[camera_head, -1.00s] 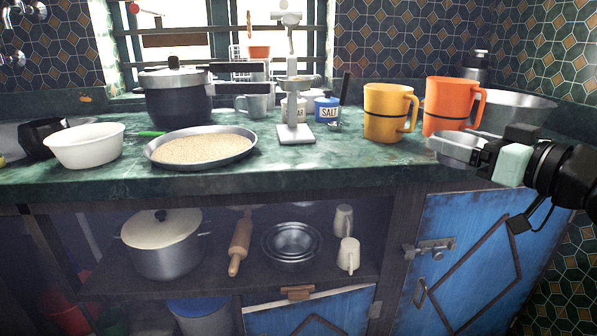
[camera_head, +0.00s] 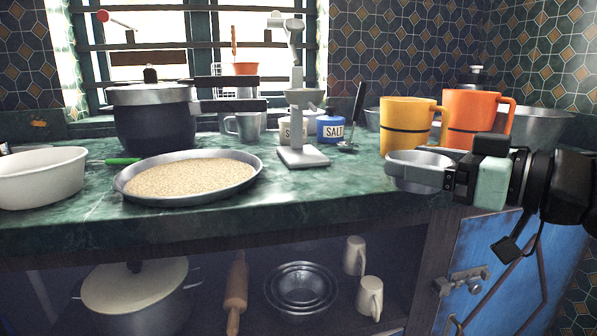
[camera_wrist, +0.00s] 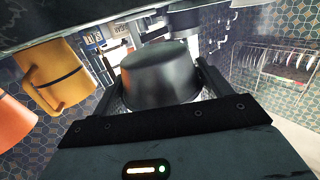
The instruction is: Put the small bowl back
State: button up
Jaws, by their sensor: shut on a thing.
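The small metal bowl (camera_head: 420,171) is held upright by my gripper (camera_head: 452,180) at the right in the head view. It is in front of the yellow mug, around the height of the counter's front edge. In the wrist view the bowl (camera_wrist: 160,75) fills the middle, between the two fingers of my gripper (camera_wrist: 162,88). A nested stack of metal bowls (camera_head: 301,288) sits on the shelf under the counter, between the rolling pin and two pale mugs.
A yellow mug (camera_head: 408,125), an orange mug (camera_head: 474,115) and a large metal bowl (camera_head: 541,128) stand behind my gripper. A tray of grain (camera_head: 190,178), a grinder (camera_head: 300,155) and a white bowl (camera_head: 40,178) are on the counter. A rolling pin (camera_head: 237,292) and pale mugs (camera_head: 369,297) flank the stack.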

jog(key=w+a+p, duration=0.1)
jog(key=p, duration=0.1)
jog(key=w+a+p, duration=0.1)
jog(key=p, duration=0.1)
jog(key=shift+w+a+r, duration=0.15)
jog(key=shift+a+r, duration=0.25)
jog(key=p+x, duration=0.5)
jog(key=p, duration=0.8)
jog(key=shift+w+a+r, duration=0.1)
send_over(317, 178)
jog(key=shift+f, duration=0.4)
jog(key=shift+f+b, duration=0.4)
jog(key=shift+f, duration=1.35)
jog(key=shift+f, duration=0.1)
jog(key=o, duration=1)
